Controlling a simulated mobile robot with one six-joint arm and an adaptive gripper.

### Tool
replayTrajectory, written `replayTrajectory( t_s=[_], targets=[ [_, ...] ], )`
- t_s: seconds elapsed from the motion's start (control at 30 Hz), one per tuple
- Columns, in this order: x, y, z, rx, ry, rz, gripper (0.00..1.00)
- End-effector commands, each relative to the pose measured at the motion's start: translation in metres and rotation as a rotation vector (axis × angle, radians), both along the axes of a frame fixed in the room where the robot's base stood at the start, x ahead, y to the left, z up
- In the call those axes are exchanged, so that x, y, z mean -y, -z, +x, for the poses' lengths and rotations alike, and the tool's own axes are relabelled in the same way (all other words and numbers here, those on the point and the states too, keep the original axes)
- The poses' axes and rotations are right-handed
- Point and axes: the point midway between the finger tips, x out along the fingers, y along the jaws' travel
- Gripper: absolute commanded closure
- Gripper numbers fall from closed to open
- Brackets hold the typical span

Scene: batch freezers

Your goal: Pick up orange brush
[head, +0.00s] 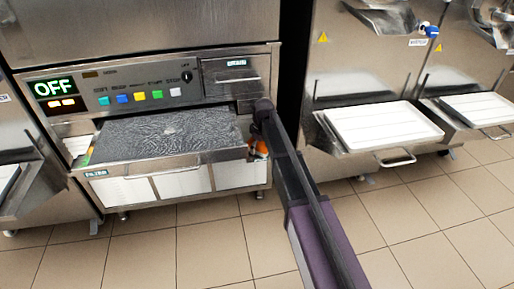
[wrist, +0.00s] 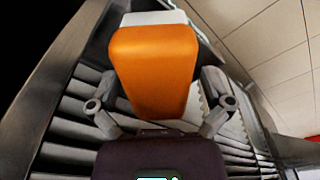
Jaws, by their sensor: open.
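The orange brush (wrist: 154,68) fills the upper middle of the wrist view. It has an orange body with a white part at its far end. My gripper (wrist: 160,112) is open, with one finger on either side of the brush's near end. Whether the fingers touch it cannot be told. In the head view, a small orange patch, apparently the brush (head: 261,147), shows at the right end of the pulled-out drawer, mostly hidden by my arm.
The drawer (head: 165,135) with a grey textured top juts from the freezer with the OFF display (head: 55,88). Metal slats (wrist: 75,105) lie under the gripper in the wrist view. White trays (head: 383,125) stand at right. The tiled floor (head: 190,240) in front is clear.

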Motion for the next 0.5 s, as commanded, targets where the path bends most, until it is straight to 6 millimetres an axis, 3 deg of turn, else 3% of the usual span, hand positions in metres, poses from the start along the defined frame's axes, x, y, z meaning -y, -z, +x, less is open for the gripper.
replayTrajectory(
  t_s=[0.5],
  targets=[
    [0.0005,0.0044,0.0002,0.0,0.001,0.0,0.0]
  ],
)
